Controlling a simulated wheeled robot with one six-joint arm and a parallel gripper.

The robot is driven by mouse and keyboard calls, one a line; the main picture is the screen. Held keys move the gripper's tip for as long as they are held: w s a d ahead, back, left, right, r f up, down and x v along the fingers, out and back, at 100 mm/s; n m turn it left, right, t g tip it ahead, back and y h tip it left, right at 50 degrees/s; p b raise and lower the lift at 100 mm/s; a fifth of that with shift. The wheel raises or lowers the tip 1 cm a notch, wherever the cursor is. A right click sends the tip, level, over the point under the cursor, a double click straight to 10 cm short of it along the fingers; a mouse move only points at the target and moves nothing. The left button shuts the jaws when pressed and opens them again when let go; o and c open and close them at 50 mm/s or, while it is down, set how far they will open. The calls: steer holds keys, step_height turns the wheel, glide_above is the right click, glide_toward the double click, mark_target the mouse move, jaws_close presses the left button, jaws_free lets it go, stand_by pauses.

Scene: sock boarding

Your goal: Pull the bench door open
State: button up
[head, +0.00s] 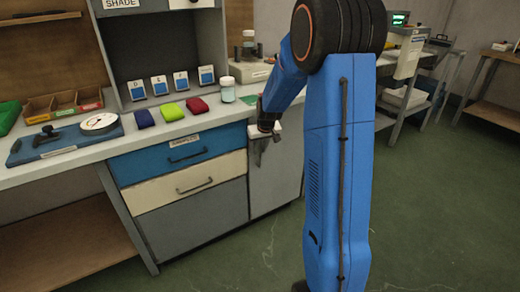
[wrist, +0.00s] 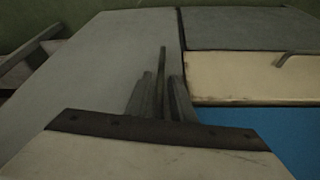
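The bench door (head: 280,175) is the plain grey panel at the right end of the bench, beside the drawers. It looks shut, flush with the fronts next to it. In the wrist view the door (wrist: 95,65) fills the left and middle. My gripper (head: 259,155) is in front of the door's upper left part, pointing down. In the wrist view its fingers (wrist: 161,98) lie either side of a thin upright dark bar (wrist: 162,62), seemingly the door handle. Whether they grip it or stand apart from it cannot be told.
A blue drawer (head: 150,163) and a cream drawer (head: 160,190) are left of the door, above a grey panel (head: 195,220). Green floor (head: 430,200) is open to the right.

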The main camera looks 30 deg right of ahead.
jaws_close()
stand_by(1.2)
